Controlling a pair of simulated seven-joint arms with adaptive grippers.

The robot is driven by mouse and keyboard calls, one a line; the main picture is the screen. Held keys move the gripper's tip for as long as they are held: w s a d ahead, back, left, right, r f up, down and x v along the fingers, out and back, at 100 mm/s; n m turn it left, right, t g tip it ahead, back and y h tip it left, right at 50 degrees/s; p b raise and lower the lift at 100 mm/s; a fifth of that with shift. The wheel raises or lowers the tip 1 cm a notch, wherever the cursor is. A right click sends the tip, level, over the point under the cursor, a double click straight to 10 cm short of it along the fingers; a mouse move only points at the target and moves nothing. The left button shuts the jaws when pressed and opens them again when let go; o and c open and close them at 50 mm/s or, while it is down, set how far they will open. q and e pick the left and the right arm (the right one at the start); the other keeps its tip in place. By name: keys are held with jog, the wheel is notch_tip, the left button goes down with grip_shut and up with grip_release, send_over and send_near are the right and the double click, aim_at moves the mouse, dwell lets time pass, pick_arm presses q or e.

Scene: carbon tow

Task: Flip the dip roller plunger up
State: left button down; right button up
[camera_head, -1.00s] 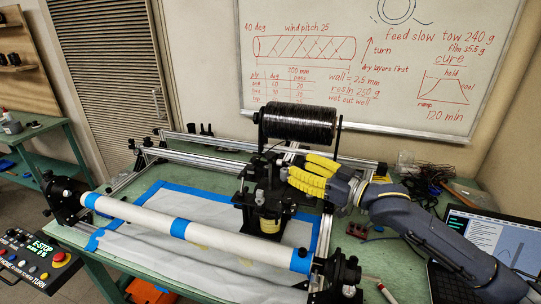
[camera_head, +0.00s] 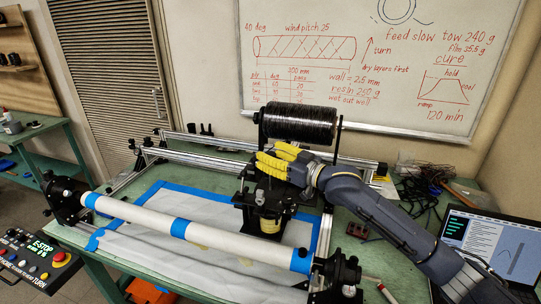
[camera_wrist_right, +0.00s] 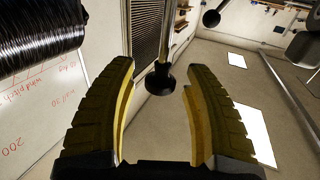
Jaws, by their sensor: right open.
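My right gripper (camera_head: 267,153) is at the winding carriage (camera_head: 262,215) in the head view, with its yellow fingers spread over the upper part of the carriage. In the right wrist view, the open gripper (camera_wrist_right: 158,72) has a dark round knob (camera_wrist_right: 160,82) on a thin metal rod between its fingertips, with gaps on both sides. This looks like the dip roller plunger; in the head view the fingers hide it. My left gripper is not in view.
A black tow spool (camera_head: 300,122) stands just above the gripper. A white mandrel (camera_head: 140,214) with blue tape runs across the front. A second dark knob (camera_wrist_right: 211,18) shows beyond the fingers. A laptop (camera_head: 490,245) is at right.

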jog(key=shift+c, duration=0.3)
grip_shut()
dwell(0.3)
